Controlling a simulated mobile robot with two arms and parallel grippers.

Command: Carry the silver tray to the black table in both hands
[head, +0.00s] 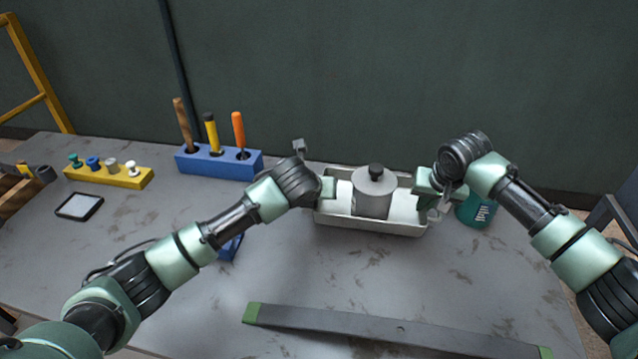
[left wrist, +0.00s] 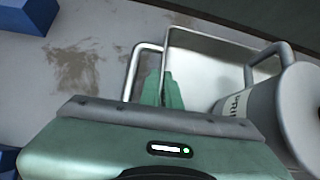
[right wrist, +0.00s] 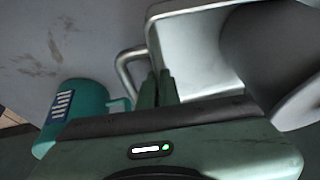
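The silver tray (head: 400,226) rests on the grey table, and a lidded grey canister (head: 371,195) stands in it. My left gripper (head: 326,188) is at the tray's left end. In the left wrist view its fingers (left wrist: 163,90) are close together at the end wall, beside the handle (left wrist: 131,75). My right gripper (head: 428,190) is at the right end. In the right wrist view its fingers (right wrist: 159,88) are nearly together at that wall, beside the other handle (right wrist: 124,72). Both look shut on the tray's ends, though the contact is partly hidden. The black table is not recognisable here.
A teal mug (head: 477,209) stands close to the tray's right end. A blue rack (head: 215,163) with upright tools and a yellow block (head: 110,177) with pegs stand at the left. A grey bar (head: 390,329) with green ends lies across the front. A dark wall is behind.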

